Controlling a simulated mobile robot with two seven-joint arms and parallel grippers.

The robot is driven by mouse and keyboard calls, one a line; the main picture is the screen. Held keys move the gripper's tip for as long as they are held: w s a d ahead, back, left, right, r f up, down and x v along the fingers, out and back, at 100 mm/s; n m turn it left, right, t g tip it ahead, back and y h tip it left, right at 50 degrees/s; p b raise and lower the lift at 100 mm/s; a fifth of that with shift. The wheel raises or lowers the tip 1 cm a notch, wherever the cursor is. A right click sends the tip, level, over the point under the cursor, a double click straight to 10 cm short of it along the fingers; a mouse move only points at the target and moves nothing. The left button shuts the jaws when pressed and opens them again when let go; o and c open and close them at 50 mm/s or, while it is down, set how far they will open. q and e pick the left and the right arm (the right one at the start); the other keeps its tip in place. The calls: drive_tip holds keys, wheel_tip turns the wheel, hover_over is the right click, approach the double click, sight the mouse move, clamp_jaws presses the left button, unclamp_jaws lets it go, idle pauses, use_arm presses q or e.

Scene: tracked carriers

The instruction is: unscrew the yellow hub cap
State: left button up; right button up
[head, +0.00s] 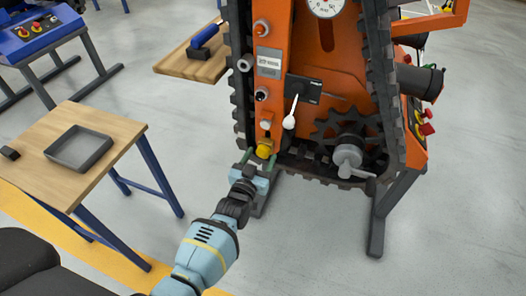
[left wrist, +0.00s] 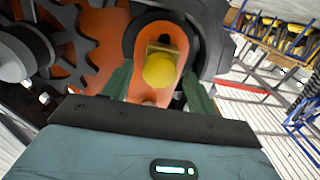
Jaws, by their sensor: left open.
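The yellow hub cap (head: 264,148) sits low on the orange tracked carrier (head: 330,60), near its lower left corner. In the left wrist view the yellow hub cap (left wrist: 160,69) is a round knob with a squarish yellow part behind it. My left gripper (head: 258,166) is open, just below and in front of the cap. In the left wrist view its two green fingers (left wrist: 158,88) stand on either side of the cap, with gaps visible; I cannot tell whether they reach its depth. My right gripper is not in view.
A black track (head: 380,90) and a grey hub with a handle (head: 348,157) flank the area. A white-handled lever (head: 290,115) is above right. A wooden table with a grey tray (head: 78,148) stands left. A wooden shelf with a blue tool (head: 202,38) is behind.

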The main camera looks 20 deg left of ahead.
use_arm(q)
drive_tip(key=shift+c, duration=0.5)
drive_tip(key=c, duration=0.7)
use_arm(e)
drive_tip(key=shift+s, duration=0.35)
use_arm(q)
drive_tip(key=n, duration=0.7)
drive_tip(key=shift+b, duration=0.4)
drive_tip(key=n, duration=0.2)
drive_tip(key=shift+n, duration=0.3)
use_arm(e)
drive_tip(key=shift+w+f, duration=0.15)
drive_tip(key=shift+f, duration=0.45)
